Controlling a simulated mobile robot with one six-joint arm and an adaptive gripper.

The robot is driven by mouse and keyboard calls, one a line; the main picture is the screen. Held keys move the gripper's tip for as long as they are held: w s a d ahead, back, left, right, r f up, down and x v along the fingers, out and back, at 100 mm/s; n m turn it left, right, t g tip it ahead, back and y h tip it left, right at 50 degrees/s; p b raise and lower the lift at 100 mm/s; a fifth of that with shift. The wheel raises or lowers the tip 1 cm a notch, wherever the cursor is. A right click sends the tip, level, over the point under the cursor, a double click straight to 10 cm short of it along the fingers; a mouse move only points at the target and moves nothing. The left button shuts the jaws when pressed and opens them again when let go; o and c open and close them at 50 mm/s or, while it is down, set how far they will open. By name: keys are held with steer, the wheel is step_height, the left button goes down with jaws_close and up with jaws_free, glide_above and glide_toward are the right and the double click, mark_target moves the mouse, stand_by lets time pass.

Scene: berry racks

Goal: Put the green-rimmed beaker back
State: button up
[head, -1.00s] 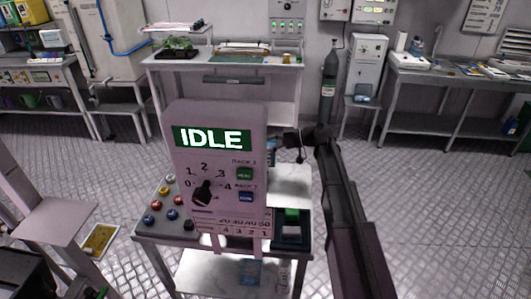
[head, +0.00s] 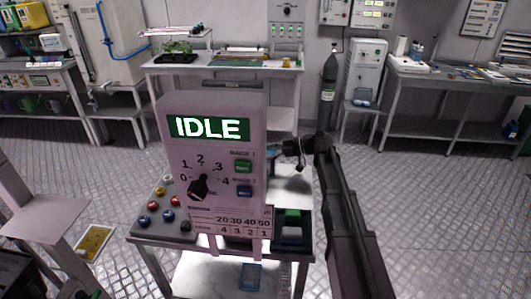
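I cannot make out the green-rimmed beaker for certain. A small green item (head: 292,214) sits at the right of the cart, partly behind the control panel, too small to identify. My arm reaches in from the lower right. My gripper (head: 288,147) is at its far end, beside the right edge of the panel, above the cart's pale top. It is small and dark, and its fingers cannot be made out, nor whether they hold anything.
The control panel (head: 216,150) reads IDLE and hides much of the cart (head: 305,243). Coloured balls sit at its left. A blue container (head: 249,277) is on the lower shelf. Benches and a gas cylinder (head: 328,88) line the back wall. The floor to the right is clear.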

steer(key=shift+f, duration=0.2)
steer(key=o, duration=1)
steer(key=shift+r, duration=0.1)
steer(key=shift+c, duration=0.2)
steer(key=shift+r, duration=0.15)
steer(key=shift+d+r, duration=0.1)
steer(key=shift+d+r+p, duration=0.1)
steer(key=shift+d+p, duration=0.25)
steer(key=p+v, duration=0.3)
steer(key=v, duration=0.8)
steer(key=shift+s, duration=0.15)
